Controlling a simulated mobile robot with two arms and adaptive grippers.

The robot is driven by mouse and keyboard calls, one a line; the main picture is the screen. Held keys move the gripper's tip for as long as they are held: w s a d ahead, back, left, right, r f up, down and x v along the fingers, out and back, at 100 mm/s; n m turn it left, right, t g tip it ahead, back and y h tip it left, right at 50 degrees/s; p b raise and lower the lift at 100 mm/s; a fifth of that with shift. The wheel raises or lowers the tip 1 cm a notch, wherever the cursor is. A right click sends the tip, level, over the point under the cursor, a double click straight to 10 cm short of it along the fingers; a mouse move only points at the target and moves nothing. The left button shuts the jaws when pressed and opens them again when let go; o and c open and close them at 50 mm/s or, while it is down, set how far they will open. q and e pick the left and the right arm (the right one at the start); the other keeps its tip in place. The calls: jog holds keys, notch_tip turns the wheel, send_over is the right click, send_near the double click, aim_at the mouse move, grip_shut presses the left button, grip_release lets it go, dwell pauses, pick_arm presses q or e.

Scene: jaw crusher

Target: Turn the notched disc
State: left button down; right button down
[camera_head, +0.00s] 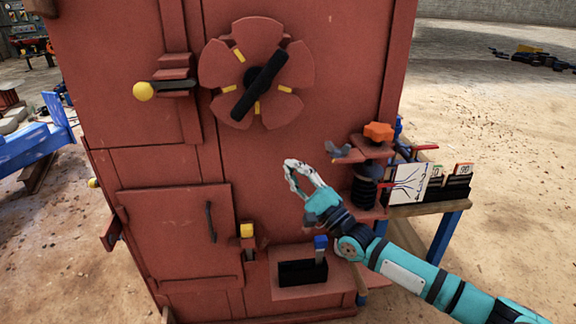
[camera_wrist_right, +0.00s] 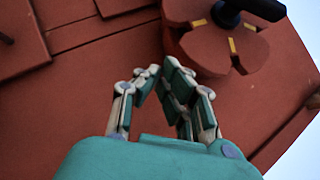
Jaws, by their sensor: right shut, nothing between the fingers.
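The notched disc (camera_head: 257,72) is a red-brown wheel with several lobes and yellow marks, on the upper front of the red machine. A black bar handle (camera_head: 259,86) crosses its middle and slants up to the right. In the right wrist view the disc (camera_wrist_right: 215,48) shows at the upper right, with its black handle (camera_wrist_right: 250,10) cut off by the top edge. My right gripper (camera_head: 292,165) is below and to the right of the disc, apart from it. Its fingers (camera_wrist_right: 163,72) are shut with nothing between them. My left gripper is not in view.
A lever with a yellow ball (camera_head: 143,91) juts out left of the disc. A door with a dark handle (camera_head: 211,222) is lower left. An orange knob (camera_head: 379,131) and a wooden side table (camera_head: 430,208) stand right. The machine face between gripper and disc looks clear.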

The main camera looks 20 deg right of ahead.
jog(key=w+a+r+p, duration=0.3)
jog(key=w+a+r, duration=0.2)
jog(key=w+r, duration=0.1)
jog(key=shift+w+a, duration=0.25)
jog(key=shift+w, duration=0.3)
jog(key=shift+f, duration=0.1)
